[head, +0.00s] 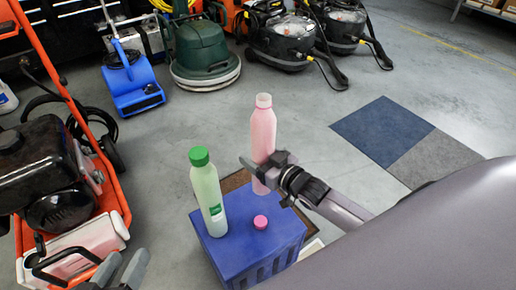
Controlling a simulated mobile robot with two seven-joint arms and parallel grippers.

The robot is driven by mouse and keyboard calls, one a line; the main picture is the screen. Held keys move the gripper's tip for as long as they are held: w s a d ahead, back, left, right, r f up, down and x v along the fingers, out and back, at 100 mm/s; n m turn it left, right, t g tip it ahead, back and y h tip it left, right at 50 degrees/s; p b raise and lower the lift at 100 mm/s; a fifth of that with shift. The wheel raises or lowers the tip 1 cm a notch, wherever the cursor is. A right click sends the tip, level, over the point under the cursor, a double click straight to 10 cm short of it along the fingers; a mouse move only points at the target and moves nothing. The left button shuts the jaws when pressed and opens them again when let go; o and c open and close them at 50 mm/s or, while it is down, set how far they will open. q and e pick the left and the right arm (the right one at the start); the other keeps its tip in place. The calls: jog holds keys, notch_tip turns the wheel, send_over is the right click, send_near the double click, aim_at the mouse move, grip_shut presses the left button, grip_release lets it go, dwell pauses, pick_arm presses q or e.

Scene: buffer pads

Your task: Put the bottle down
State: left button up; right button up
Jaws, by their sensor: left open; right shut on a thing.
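A pink bottle (263,133) without its cap is upright in my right gripper (260,170), which is shut around its lower part. It is over the back part of a blue crate (280,241); I cannot tell whether its base touches the crate top. A pink cap (261,222) lies on the crate, in front of the bottle. A pale green bottle (207,196) with a green cap stands on the crate's left side. My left gripper (121,271) is open and empty at the bottom left, away from the crate.
An orange-framed machine (113,200) stands at the left. A blue blower (134,85), a green floor machine (203,50) and black vacuums (283,42) line the back. A blue floor pad (381,128) lies at the right.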

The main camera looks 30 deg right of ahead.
notch_tip(320, 180, down, 4)
jog(key=shift+w+f+b, duration=0.1)
jog(key=shift+f+b, duration=0.1)
jog(key=shift+b, duration=0.9)
pick_arm(q)
jog(key=shift+s+a+m+t+y+b, duration=0.15)
jog(key=shift+a+m+t+y, duration=0.15)
jog(key=shift+a, duration=0.25)
jog(key=shift+s+a+m+t+y+b, duration=0.1)
jog(key=shift+a+m+t+y+b, duration=0.1)
jog(key=shift+a+t, duration=0.25)
pick_arm(e)
jog(key=shift+f, duration=0.75)
jog(key=o, duration=0.8)
jog(key=shift+f, duration=0.25)
jog(key=shift+c, duration=0.2)
jog(key=o, duration=0.4)
pick_arm(q)
jog(key=shift+a, duration=0.1)
